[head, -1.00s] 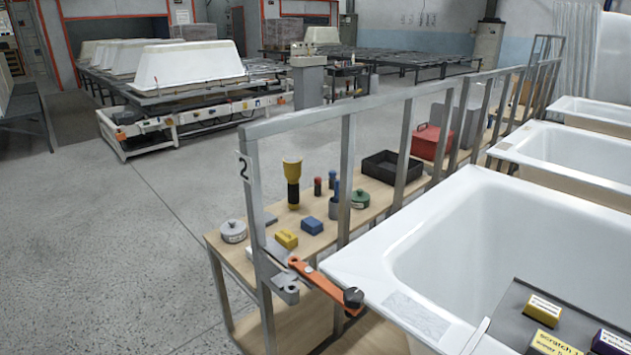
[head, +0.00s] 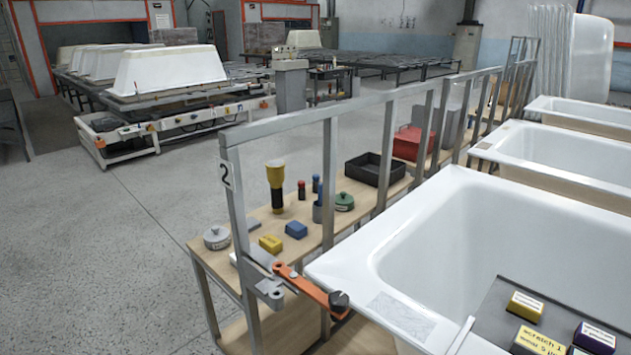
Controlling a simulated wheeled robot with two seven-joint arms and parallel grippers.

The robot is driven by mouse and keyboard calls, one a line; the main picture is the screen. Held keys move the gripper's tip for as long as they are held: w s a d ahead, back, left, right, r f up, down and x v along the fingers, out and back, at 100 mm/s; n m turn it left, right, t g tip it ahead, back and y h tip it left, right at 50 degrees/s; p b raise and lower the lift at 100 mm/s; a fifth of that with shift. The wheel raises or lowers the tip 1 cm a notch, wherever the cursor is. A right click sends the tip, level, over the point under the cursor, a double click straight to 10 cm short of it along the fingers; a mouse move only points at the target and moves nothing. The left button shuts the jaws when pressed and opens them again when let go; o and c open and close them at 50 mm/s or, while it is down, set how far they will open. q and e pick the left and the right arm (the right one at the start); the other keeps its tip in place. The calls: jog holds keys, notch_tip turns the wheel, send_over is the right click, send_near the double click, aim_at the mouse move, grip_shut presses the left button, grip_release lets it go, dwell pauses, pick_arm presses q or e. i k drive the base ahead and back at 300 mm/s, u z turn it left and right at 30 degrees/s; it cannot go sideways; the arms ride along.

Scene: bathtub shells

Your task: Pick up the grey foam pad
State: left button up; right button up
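A small flat grey piece (head: 251,223) lies on the wooden bench behind the numbered post, beside the grey lidded tin (head: 217,237). It may be the grey foam pad, but it is partly hidden and too small to be sure. A blue block (head: 296,230) and a yellow block (head: 270,244) lie near it on the bench. Neither of my grippers is in view.
A metal rail frame (head: 330,180) stands along the wooden bench (head: 262,215). An orange-handled arm (head: 305,285) juts toward the white bathtub (head: 355,250). A dark tray (head: 495,318) with labelled blocks is at lower right. The floor (head: 100,250) at left is clear.

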aim_at(254, 223)
jog(key=u, duration=1.45)
jog(key=i, duration=4.95)
jog(key=z, duration=2.95)
jog(key=i, duration=1.9)
